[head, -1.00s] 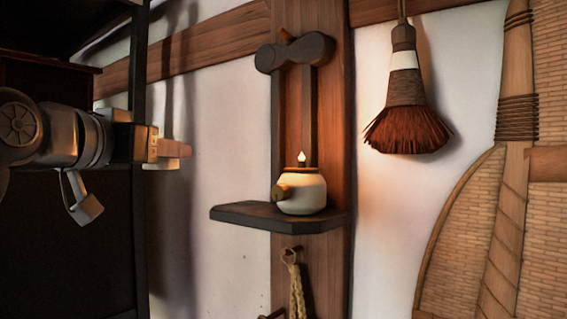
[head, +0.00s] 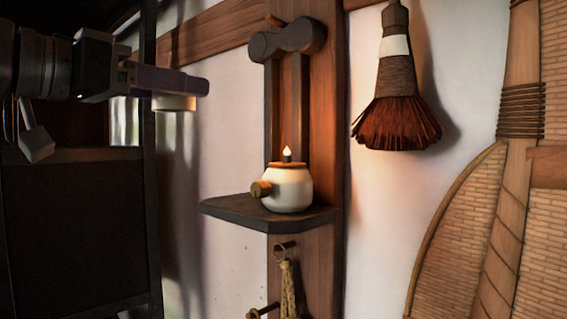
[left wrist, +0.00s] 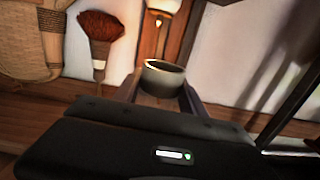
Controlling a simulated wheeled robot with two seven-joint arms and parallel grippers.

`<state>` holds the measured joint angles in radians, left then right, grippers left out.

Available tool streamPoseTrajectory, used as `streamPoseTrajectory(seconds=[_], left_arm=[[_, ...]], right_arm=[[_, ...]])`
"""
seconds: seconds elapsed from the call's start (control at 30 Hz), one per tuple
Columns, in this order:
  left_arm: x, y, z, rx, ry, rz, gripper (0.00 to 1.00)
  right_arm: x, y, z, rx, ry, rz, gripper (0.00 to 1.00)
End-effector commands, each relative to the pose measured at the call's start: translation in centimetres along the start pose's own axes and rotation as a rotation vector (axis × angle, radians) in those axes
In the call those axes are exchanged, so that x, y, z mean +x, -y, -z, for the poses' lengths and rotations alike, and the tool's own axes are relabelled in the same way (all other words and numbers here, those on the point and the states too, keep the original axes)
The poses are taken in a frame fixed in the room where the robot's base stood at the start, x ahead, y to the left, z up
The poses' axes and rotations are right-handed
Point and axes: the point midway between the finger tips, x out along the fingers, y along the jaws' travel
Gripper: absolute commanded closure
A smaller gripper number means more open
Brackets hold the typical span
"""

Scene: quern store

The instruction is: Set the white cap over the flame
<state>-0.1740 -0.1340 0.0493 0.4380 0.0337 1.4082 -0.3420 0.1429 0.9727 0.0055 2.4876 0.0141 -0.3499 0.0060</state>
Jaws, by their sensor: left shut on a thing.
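The white cap (head: 174,102) sits in my left gripper (head: 188,86), just below its fingers, at the upper left of the head view. In the left wrist view the cap (left wrist: 163,80) shows as a short round cup with a dark inside, between the two fingers. The flame (head: 287,154) is small and pale. It burns uncovered on a white round lamp (head: 290,189) with a wooden stub. The lamp also shows at the top of the left wrist view (left wrist: 164,5). My left gripper is left of the flame and higher, well apart from it. My right gripper is not in view.
The lamp stands on a dark shelf (head: 250,213) on a wooden post. A dark lobed piece (head: 285,40) sticks out above the flame. A brush (head: 397,120) hangs to the right, and a rope hangs from a peg below. The wall between gripper and post is bare.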

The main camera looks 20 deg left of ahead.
Motion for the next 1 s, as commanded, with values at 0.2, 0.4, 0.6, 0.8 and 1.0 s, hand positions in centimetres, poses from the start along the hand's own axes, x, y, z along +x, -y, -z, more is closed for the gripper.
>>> streamPoseTrajectory(seconds=[0.2,0.4,0.6,0.8,1.0], left_arm=[[-0.40,-0.81,-0.04,0.001,-0.002,-0.030,0.92],[-0.55,-1.06,-0.33,0.002,0.004,-0.045,0.92],[-0.53,-1.14,-0.37,0.001,0.004,-0.048,0.92],[-0.52,-1.20,-0.37,0.002,0.003,-0.050,0.92],[-0.52,-1.24,-0.36,0.002,0.003,-0.052,0.92]], right_arm=[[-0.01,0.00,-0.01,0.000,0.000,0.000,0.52],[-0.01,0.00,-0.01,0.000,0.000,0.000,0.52],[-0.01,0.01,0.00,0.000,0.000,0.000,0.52],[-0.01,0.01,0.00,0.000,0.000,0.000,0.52],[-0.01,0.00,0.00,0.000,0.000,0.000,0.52]])
